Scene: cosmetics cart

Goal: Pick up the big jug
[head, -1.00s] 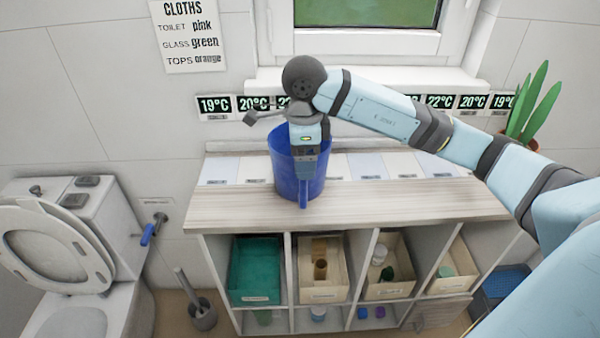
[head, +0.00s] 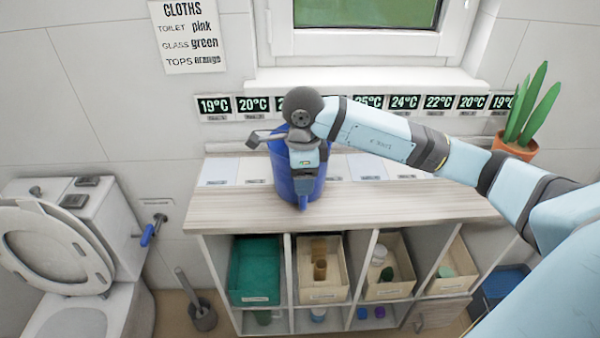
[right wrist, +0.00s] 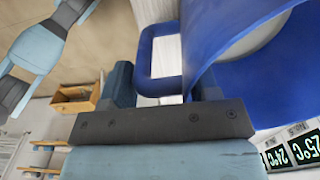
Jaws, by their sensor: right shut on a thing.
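The big jug (head: 282,177) is a tall blue vessel standing upright on the wooden top of the shelf unit in the head view. Its handle faces me. My right gripper (head: 305,172) is pointed down in front of the jug and shut on it at the handle side. In the right wrist view the blue handle loop (right wrist: 146,58) and the curved jug wall lie right at the fingers (right wrist: 162,88). The exact contact is partly hidden by the gripper body. My left gripper is not seen in the head view.
The shelf unit's wooden top (head: 400,201) is clear right of the jug. A potted plant (head: 519,146) stands at the back right. Temperature labels (head: 405,102) line the wall under the window. A toilet (head: 60,240) stands left; open bins (head: 254,270) fill the shelves below.

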